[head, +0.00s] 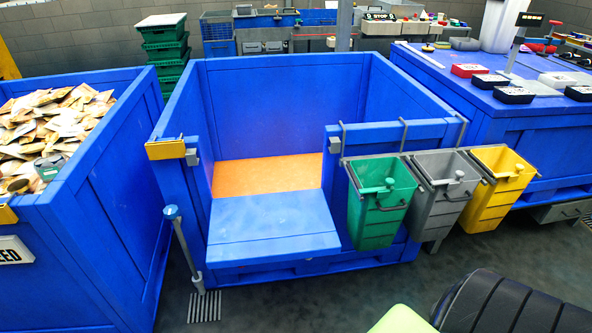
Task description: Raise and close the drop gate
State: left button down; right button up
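The drop gate (274,218) is a blue panel at the front of the large blue crate (280,75). It is down, folded outward and lying nearly flat, so the front opening is clear. Through the opening I see the orange floor (262,178) of the crate, with nothing visible on it. A small grey block (192,157) sits on the left post of the opening, and another (334,145) on the right side. Neither of my grippers shows in the head view, so I cannot see whether they are open or shut.
Green (375,225), grey (440,195) and yellow (503,182) bins hang right of the opening. A grey post with a blue top (172,212) stands left of the gate. A blue crate of packets (90,200) is at left, a blue table (510,130) at right. Dark floor lies in front.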

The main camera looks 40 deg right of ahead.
aim_at(249, 231)
jog(key=z, duration=1.25)
